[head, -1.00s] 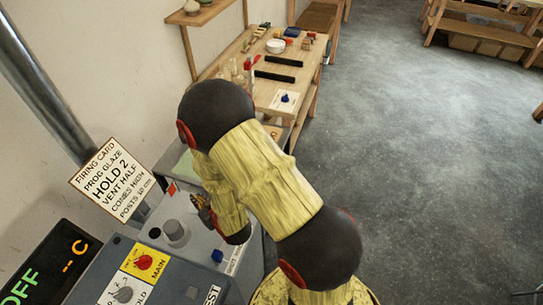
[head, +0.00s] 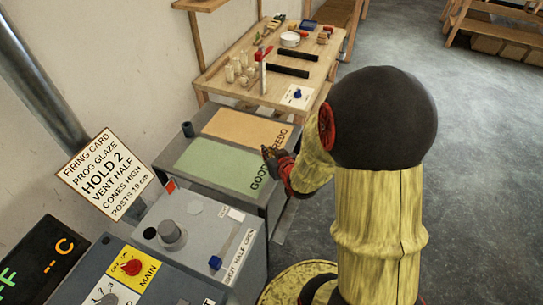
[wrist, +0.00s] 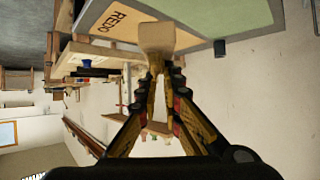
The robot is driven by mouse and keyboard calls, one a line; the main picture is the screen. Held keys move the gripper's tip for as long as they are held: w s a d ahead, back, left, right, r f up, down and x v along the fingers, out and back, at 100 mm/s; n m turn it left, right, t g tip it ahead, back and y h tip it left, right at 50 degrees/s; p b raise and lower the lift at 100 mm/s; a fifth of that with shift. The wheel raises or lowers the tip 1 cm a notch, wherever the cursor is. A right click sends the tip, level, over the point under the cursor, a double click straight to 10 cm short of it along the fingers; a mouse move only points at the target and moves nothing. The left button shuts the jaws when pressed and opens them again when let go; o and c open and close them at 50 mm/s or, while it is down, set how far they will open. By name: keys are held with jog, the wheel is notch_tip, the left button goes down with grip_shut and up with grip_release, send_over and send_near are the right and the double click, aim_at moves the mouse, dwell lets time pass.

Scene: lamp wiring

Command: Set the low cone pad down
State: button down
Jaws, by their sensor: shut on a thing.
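My gripper (wrist: 163,76) is shut on a pale tan block (wrist: 157,37), apparently the low cone pad, at its fingertips in the wrist view. In the head view my gripper (head: 272,158) is near the right edge of the grey stand, by the boundary between the green GOOD area (head: 222,165) and the tan REDO area (head: 240,127). The pad is too small or hidden to make out there. In the wrist view the block overlaps the edge of the REDO area (wrist: 120,22); I cannot tell whether it touches.
A small dark cup (head: 188,129) stands at the stand's back left corner. The grey control box (head: 185,235) with knobs is in front. A firing card (head: 103,172) leans at left. A wooden bench (head: 250,85) with bottles and black bars lies behind.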

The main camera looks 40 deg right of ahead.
jog(key=w+d+f+b, duration=0.1)
jog(key=w+d+f, duration=0.1)
jog(key=w+f, duration=0.1)
jog(key=w+d+f+b, duration=0.1)
jog(key=w+d+f, duration=0.2)
jog(key=w+d+f+b, duration=0.1)
jog(key=w+d+f, duration=0.2)
jog(key=w, duration=0.1)
jog(key=shift+d+f+b, duration=0.15)
jog(key=shift+d+b, duration=0.1)
jog(key=shift+b, duration=0.15)
jog(key=shift+w+d+f+b, duration=0.1)
jog(key=shift+f+b, duration=0.3)
jog(key=shift+f, duration=0.5)
jog(key=shift+w+d+f+b, duration=0.1)
jog(key=shift+f+b, duration=0.25)
jog(key=shift+f, duration=0.55)
jog(key=shift+f, duration=0.2)
jog(key=c, duration=2)
grip_release()
jog(key=shift+r, duration=0.1)
